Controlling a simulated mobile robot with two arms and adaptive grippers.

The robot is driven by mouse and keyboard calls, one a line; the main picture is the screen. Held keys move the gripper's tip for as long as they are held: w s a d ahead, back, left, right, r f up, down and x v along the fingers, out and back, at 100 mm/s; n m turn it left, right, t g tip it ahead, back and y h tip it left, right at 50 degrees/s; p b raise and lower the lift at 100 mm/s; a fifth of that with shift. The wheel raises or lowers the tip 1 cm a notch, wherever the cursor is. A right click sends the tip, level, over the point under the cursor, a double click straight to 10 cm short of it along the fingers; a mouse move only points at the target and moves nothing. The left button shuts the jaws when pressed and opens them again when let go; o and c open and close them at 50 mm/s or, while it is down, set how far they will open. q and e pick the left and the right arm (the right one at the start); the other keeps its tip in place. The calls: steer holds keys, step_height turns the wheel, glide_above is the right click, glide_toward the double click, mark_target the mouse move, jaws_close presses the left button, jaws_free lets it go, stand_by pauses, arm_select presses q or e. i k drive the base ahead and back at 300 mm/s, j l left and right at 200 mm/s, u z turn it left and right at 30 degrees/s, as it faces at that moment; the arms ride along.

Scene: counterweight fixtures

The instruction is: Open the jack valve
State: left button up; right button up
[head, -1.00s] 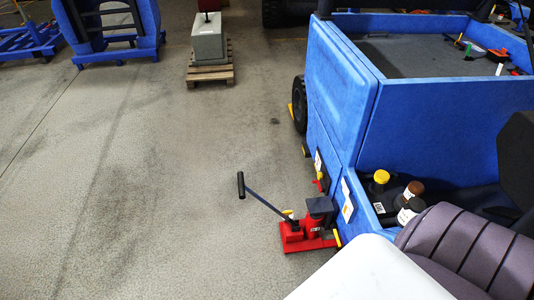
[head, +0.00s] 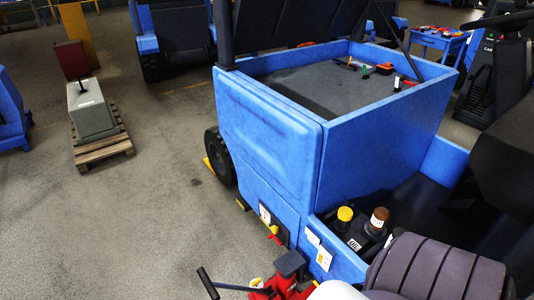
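The red jack (head: 262,291) is at the bottom edge of the head view, on the floor against the blue vehicle's side. Its lower part is cut off by the frame. A dark block (head: 290,264) tops its body. Its lever handle with a black grip (head: 207,283) slants up to the left. A small pale yellowish part (head: 256,282) sits beside the body; I cannot tell whether this is the valve or how it is set. Neither of my grippers shows in the view.
The blue vehicle (head: 265,140) fills the middle and right, with a tray of small tools on top. Bottles with yellow (head: 345,213) and brown (head: 380,214) caps stand in its side recess. A concrete weight (head: 90,108) stands on a pallet (head: 105,153).

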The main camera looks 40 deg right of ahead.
mark_target(255, 283)
steer(key=i+j+z, duration=0.1)
steer(key=z, duration=0.3)
steer(key=i+j+z, duration=0.15)
steer(key=z, duration=0.3)
steer(key=i+j+z, duration=0.2)
steer(key=z, duration=0.2)
steer(key=i+j+z, duration=0.1)
steer(key=z, duration=0.35)
steer(key=j+z, duration=0.4)
